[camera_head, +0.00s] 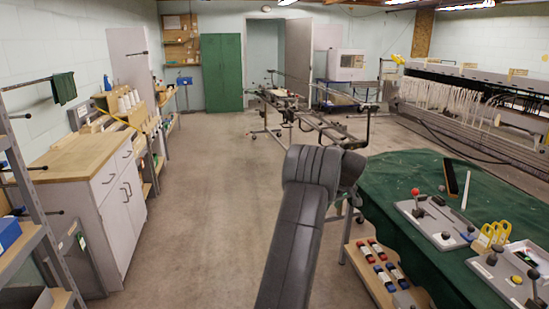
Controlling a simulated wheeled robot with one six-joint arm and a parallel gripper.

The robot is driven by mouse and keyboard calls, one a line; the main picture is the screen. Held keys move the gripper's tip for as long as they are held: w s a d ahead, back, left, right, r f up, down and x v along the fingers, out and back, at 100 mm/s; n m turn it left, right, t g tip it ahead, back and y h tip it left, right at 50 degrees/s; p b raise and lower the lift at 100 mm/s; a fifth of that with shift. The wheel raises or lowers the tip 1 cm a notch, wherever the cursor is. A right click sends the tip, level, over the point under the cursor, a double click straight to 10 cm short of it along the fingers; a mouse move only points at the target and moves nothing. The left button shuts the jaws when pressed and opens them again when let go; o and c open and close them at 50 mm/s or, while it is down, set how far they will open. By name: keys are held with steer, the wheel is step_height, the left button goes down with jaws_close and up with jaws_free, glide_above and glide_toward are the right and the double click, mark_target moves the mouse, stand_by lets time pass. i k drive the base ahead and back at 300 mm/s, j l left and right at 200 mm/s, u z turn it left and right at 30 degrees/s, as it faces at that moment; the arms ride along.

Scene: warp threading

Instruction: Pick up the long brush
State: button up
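A long dark, narrow piece with a tan edge (450,178), which looks like the long brush, stands or leans on the green-covered table (395,190) at the right. A thin white strip (466,189) is just right of it; I cannot tell whether the two are joined. My dark grey arm rises from the bottom middle and bends near the table's left edge. My gripper is not visible.
Grey panels with knobs (432,222) and yellow-handled tools (492,237) lie on the table's near part. A shelf below holds several small red and blue items (378,250). A wooden-topped cabinet (85,164) stands left. The floor between is clear.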

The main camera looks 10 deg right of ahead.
mark_target(451, 180)
steer(key=i+z, duration=0.25)
steer(key=i, duration=0.3)
steer(key=i+z, duration=0.3)
steer(key=i, duration=0.25)
steer(key=i+j+z, duration=0.25)
steer(key=i, duration=0.3)
steer(key=i+l+z, duration=0.25)
steer(key=i+z, duration=0.2)
steer(key=i, duration=0.45)
steer(key=i+z, duration=0.5)
steer(key=i, duration=0.4)
